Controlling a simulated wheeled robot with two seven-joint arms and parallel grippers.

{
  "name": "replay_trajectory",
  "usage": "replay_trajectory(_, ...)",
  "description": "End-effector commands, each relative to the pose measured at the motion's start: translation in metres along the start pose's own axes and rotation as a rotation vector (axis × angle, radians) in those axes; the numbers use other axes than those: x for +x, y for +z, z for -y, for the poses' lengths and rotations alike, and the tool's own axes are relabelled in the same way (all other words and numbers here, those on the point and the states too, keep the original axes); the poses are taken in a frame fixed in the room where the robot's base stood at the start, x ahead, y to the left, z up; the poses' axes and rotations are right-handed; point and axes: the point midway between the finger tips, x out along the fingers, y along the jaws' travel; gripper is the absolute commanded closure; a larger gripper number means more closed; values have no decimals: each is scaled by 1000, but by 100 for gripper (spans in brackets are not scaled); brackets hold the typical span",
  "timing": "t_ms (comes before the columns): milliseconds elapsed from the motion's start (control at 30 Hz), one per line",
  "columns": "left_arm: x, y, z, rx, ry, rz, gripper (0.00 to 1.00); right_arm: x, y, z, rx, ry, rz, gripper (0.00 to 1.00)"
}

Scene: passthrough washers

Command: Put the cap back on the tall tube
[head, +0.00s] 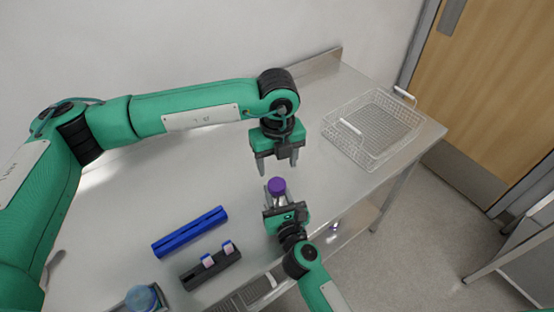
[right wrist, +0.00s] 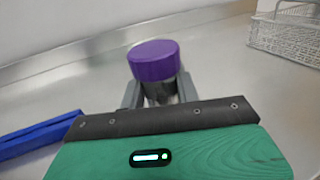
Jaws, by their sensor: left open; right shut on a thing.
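The purple cap (head: 277,185) sits on top of the tall tube (head: 279,200), and I cannot tell whether it is tightened. My right gripper (head: 278,197) is shut on the tube, with the cap standing above its fingers. In the right wrist view the cap (right wrist: 154,60) covers the tube's top, and a short stretch of the clear tube (right wrist: 160,92) shows between the fingers. My left gripper (head: 278,168) is open and empty, pointing down just behind and above the cap, apart from it. The tube's lower part is hidden by my right gripper.
A wire basket (head: 374,127) stands on the steel table (head: 225,180) at the back right. A blue rack (head: 190,232) and a dark rack (head: 211,268) holding two small capped tubes lie front left. A blue-topped container (head: 141,298) is at the bottom edge.

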Motion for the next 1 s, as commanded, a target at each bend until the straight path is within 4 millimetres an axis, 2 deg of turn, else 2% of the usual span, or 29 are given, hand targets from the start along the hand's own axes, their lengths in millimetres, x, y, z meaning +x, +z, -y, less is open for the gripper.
replay_trajectory(100,-1,0,0,-133,0,0,40,0,0,0,0,0,1,100)
replay_trajectory(300,-2,0,0,-259,0,0,40,0,0,0,0,0,1,100)
replay_trajectory(733,0,0,-1,-278,1,0,40,0,0,0,0,0,1,100)
replay_trajectory(867,10,0,-1,-278,2,-3,40,0,0,0,0,0,1,100)
replay_trajectory(1000,31,0,-1,-279,3,-2,40,0,0,0,0,0,1,100)
